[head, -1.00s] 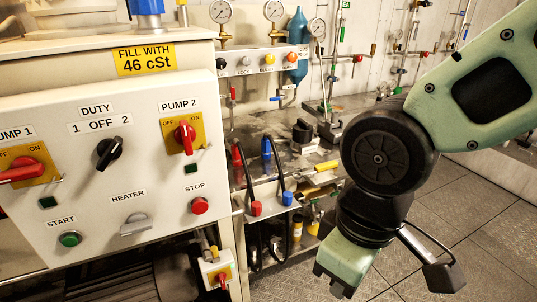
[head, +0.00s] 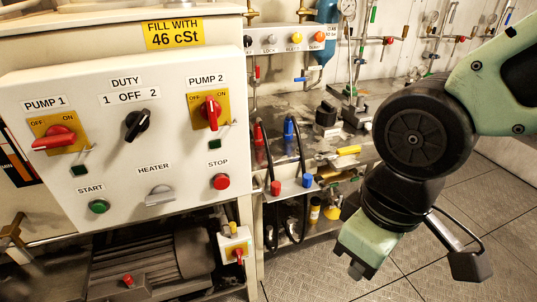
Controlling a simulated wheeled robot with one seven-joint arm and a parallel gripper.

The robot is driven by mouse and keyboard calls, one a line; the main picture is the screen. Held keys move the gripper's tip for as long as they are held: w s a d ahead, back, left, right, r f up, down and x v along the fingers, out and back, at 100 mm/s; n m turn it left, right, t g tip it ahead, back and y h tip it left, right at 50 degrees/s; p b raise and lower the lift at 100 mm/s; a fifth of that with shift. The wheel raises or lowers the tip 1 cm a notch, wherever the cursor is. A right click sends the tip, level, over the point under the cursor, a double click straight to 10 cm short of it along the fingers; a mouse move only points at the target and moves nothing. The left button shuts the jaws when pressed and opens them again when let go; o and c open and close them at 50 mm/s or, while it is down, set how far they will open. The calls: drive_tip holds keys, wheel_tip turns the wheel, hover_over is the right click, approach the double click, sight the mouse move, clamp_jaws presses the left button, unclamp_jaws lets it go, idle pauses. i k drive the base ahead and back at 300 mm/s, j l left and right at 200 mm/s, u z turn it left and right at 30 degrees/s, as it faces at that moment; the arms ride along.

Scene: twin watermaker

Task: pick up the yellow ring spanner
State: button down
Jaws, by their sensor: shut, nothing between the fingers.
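A small yellow piece (head: 348,150) lies on the grey workbench (head: 300,105), just left of my arm's dark joint. It may be the yellow ring spanner, but it is too small to tell and no ring end is clear. My gripper (head: 357,269) hangs low in front of the bench, pointing down over the floor. It is shut and empty, apart from the yellow piece and lower in the picture. My arm covers part of the bench's right side.
A white control panel (head: 180,185) with switches fills the left. Red and blue handled hoses (head: 288,130) stand at the bench. A yellow bottle (head: 314,210) is on the lower shelf. Gauges and pipes line the back wall. The plated floor (head: 460,235) at the right is clear.

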sight(341, 152)
drive_tip(key=i+l+u, duration=0.35)
drive_tip(key=u, duration=0.15)
drive_tip(key=i+l+u, duration=0.45)
